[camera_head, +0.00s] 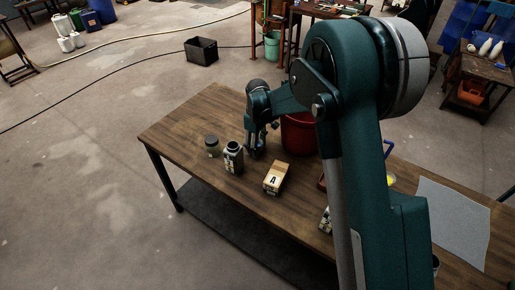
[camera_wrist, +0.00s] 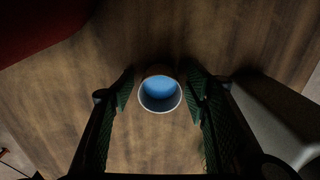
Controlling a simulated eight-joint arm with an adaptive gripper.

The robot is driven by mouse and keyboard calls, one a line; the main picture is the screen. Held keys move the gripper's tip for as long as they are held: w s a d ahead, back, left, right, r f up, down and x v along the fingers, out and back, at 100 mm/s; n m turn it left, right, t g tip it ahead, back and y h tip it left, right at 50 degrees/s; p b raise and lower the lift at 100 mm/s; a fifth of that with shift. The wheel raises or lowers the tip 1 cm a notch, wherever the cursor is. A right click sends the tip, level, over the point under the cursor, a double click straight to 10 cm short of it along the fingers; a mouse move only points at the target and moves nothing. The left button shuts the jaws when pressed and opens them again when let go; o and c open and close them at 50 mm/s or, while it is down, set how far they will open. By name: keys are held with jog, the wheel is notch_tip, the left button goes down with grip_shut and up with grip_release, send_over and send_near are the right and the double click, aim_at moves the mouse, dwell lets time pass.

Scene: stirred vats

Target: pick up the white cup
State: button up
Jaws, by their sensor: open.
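The cup (camera_wrist: 160,104) shows in the wrist view from above as a pale round rim with blue inside. It stands upright on the wooden table, and its outer side is mostly hidden. My gripper (camera_wrist: 160,82) is open, with one finger left of the cup and one right of it. Visible gaps separate both fingers from the rim. In the head view my gripper (camera_head: 256,151) points down at the table beside the red bucket, and it largely hides the cup there.
The red bucket (camera_head: 298,135) stands close to the right of my gripper. A dark jar (camera_head: 233,160) is close on the left, with a lidded glass jar (camera_head: 212,147) beyond. A box marked A (camera_head: 276,179) lies in front. A grey sheet (camera_head: 453,220) covers the table's right end.

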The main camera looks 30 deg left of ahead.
jog(key=c, duration=1)
jog(key=shift+r, duration=0.15)
jog(key=shift+r+p, duration=0.95)
jog(key=shift+r, duration=3.9)
